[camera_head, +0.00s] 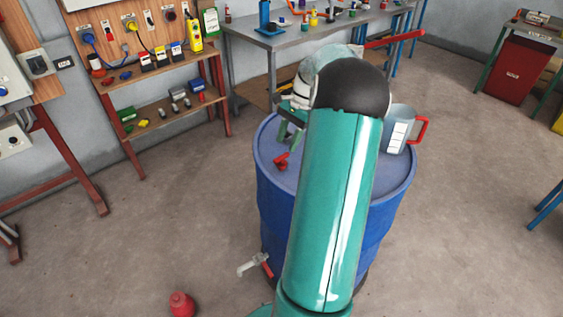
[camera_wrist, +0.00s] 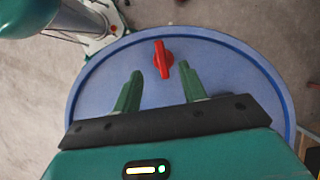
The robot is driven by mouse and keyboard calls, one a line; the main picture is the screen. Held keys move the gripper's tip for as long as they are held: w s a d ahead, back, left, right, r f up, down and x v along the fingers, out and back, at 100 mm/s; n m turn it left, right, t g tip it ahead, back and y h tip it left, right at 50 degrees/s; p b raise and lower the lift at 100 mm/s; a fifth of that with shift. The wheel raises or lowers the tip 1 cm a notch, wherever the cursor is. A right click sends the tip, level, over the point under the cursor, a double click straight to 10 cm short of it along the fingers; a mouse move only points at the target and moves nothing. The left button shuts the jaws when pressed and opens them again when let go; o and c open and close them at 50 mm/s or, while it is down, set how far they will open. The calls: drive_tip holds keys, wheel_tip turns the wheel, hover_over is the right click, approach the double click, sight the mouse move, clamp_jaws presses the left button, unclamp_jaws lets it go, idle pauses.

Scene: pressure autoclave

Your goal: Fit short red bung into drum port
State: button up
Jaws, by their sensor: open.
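The short red bung (camera_head: 281,161) shows on the blue lid of the drum (camera_head: 268,222). In the wrist view the red bung (camera_wrist: 162,60) has a narrow, winged top and stands out against the lid (camera_wrist: 105,75). My gripper (camera_head: 288,138) is over the lid, partly hidden behind my arm in the head view. In the wrist view my gripper (camera_wrist: 161,77) is open, its two green fingers apart, with the bung just beyond the gap between the tips. Nothing is held. I cannot make out an open port; my arm covers much of the lid.
A grey jug (camera_head: 397,128) with a red handle stands at the lid's right edge. A tap (camera_head: 254,264) sticks out low on the drum. A red object (camera_head: 182,304) lies on the floor. A wooden bench (camera_head: 160,75) and a grey bench (camera_head: 262,38) stand behind.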

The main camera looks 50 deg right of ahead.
sight(282, 156)
drive_tip(key=x, duration=0.8)
drive_tip(key=shift+w+f, duration=0.15)
drive_tip(key=shift+f, duration=0.2)
drive_tip(key=c, duration=0.7)
